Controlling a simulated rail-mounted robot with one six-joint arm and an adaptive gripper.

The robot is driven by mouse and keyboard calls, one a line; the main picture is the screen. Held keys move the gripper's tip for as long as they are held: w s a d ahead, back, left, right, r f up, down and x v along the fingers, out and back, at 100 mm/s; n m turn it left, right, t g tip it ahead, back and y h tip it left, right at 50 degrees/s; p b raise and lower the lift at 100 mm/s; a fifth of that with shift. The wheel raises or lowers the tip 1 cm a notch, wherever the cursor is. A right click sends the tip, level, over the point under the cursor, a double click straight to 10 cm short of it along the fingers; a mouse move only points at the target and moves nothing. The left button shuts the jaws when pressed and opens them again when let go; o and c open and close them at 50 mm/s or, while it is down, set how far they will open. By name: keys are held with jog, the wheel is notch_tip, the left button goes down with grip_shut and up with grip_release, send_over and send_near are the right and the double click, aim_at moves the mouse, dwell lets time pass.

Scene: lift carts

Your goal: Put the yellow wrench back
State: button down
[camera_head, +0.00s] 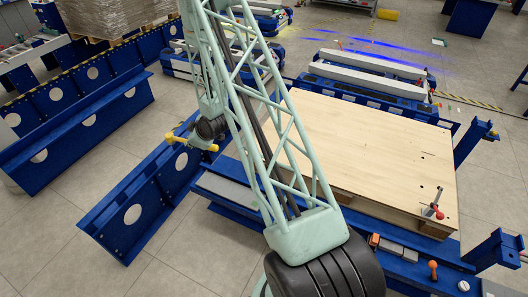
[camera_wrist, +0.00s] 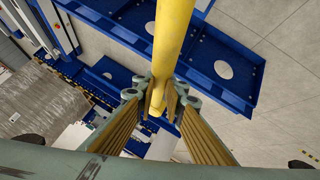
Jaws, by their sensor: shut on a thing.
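The yellow wrench shows in the wrist view (camera_wrist: 172,45) as a long yellow bar between my fingers. In the head view, yellow ends of the wrench (camera_head: 206,146) stick out beside my dark wrist, held above a blue beam. My gripper's fingers are mostly hidden there by my arm and wrist.
A wooden board (camera_head: 365,135) lies on a blue lift cart right of my arm, with a red toggle clamp (camera_head: 433,209) at its corner. Blue beams with round holes (camera_head: 134,213) stand at left. An orange-handled tool (camera_head: 433,266) sits on the front rail. Grey floor is open at lower left.

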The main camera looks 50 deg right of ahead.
jog(key=s+d+f+m, duration=0.1)
jog(key=s+d+f, duration=0.6)
jog(key=s+d, duration=0.5)
jog(key=s+d+f, duration=0.7)
jog(key=s+d, duration=0.2)
jog(key=d, duration=0.4)
jog(key=s+d+f, duration=0.3)
jog(key=s, duration=0.3)
jog(key=s+d+f+h, duration=0.1)
jog(key=s+d+f, duration=0.1)
jog(key=s, duration=0.4)
jog(key=shift+s+d+f+m+b, duration=0.35)
jog(key=shift+d+f+m, duration=0.05)
jog(key=shift+f, duration=0.3)
jog(key=shift+d, duration=0.1)
jog(key=w+d, duration=0.3)
jog(key=w+d+f+b, duration=0.1)
jog(key=w+d, duration=0.7)
jog(key=shift+w+d+f, duration=0.1)
jog(key=shift+d+f, duration=0.1)
jog(key=shift+f, duration=0.05)
